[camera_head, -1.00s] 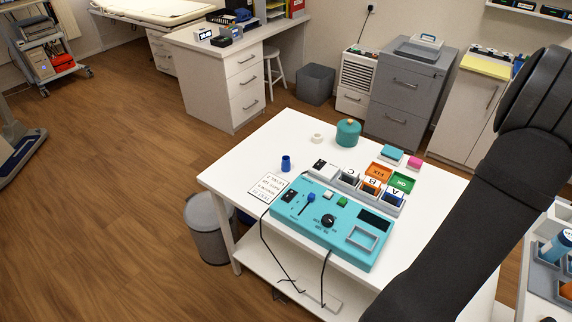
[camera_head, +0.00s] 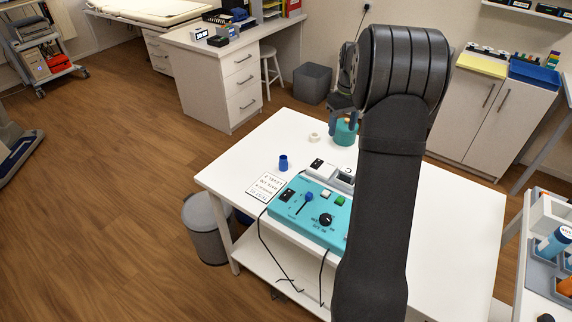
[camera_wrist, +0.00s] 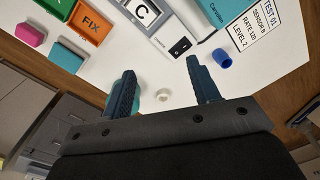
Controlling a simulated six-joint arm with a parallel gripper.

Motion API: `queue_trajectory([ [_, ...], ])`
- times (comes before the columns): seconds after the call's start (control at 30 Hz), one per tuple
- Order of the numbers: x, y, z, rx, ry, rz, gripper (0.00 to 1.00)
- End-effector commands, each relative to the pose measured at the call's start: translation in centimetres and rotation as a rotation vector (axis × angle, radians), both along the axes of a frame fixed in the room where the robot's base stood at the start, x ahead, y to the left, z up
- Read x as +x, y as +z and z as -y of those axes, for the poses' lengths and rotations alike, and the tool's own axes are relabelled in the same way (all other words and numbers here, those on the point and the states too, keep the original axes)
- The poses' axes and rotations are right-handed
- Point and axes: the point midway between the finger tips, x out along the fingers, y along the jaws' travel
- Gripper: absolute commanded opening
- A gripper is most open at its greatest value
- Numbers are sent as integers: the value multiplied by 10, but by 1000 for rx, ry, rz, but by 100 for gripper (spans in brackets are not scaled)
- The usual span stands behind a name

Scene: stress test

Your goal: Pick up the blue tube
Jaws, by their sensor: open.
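The blue tube (camera_head: 283,163) stands upright on the white table, left of the teal device. It also shows in the wrist view (camera_wrist: 222,58), right of the fingers and apart from them. My gripper (camera_wrist: 160,85) is open with nothing between its fingers. In the head view my gripper (camera_head: 342,119) is above the table's back part, near the teal round container, and is partly hidden by my arm.
The teal device (camera_head: 310,212) lies on the white table (camera_head: 232,165) beside a printed card (camera_head: 267,185). A small white ring (camera_head: 314,137) lies behind the tube. In the wrist view, orange (camera_wrist: 90,22) and pink (camera_wrist: 31,34) items lie at left.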

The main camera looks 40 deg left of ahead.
Motion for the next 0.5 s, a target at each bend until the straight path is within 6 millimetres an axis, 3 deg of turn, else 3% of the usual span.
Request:
queue_trajectory([
  [0.03, -13, -3, -33, 18, 68, 14, 56],
  [0.1, -29, -6, -70, 45, 146, 35, 56],
  [0.2, -50, -10, -110, 75, 234, 58, 56],
  [0.33, -67, -12, -140, 99, 300, 75, 56],
  [0.5, -73, -25, -151, 107, 321, 78, 56],
])
